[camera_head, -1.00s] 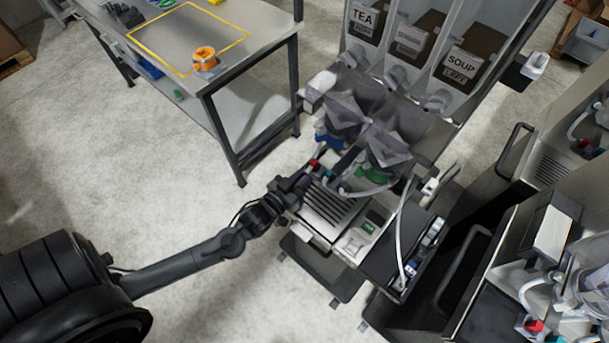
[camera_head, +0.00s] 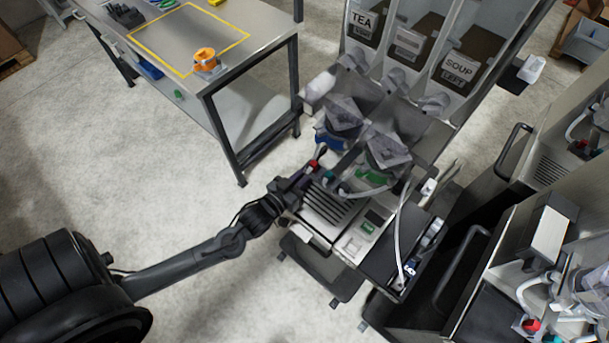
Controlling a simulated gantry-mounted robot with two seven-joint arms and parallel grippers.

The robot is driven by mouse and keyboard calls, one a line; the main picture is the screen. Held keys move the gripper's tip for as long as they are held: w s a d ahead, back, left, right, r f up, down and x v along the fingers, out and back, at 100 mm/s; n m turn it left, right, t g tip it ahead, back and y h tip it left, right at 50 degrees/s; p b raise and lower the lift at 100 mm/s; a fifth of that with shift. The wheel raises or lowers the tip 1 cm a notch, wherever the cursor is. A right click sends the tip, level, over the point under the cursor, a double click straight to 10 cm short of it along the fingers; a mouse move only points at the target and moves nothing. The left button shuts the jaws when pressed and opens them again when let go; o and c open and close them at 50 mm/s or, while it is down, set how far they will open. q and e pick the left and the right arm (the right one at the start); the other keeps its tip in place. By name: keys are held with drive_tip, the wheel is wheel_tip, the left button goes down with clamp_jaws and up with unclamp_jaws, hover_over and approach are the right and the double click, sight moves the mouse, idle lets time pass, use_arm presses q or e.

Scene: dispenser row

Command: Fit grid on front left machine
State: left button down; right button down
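The front left machine (camera_head: 352,242) stands in the middle of the view, with its dispensers behind. A slatted grid (camera_head: 328,206) lies at its front left, seeming to sit at the tray area; I cannot tell if it is fully seated. My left gripper (camera_head: 311,174) is at the upper left edge of the grid, close to a red-tipped part. Its fingers are small and dark, so I cannot tell whether they are open or shut on the grid. My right gripper is not in view.
Transparent funnels (camera_head: 388,152) and hoses stand just behind the grid. Canisters labelled TEA and SOUP (camera_head: 458,68) are at the back. A workbench (camera_head: 262,30) with an orange object (camera_head: 206,58) is at the upper left. Other machines (camera_head: 545,235) crowd the right.

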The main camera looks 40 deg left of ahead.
use_arm(q)
drive_tip(key=shift+f+b, duration=0.4)
drive_tip(key=shift+f, duration=0.35)
drive_tip(key=c, duration=1)
unclamp_jaws()
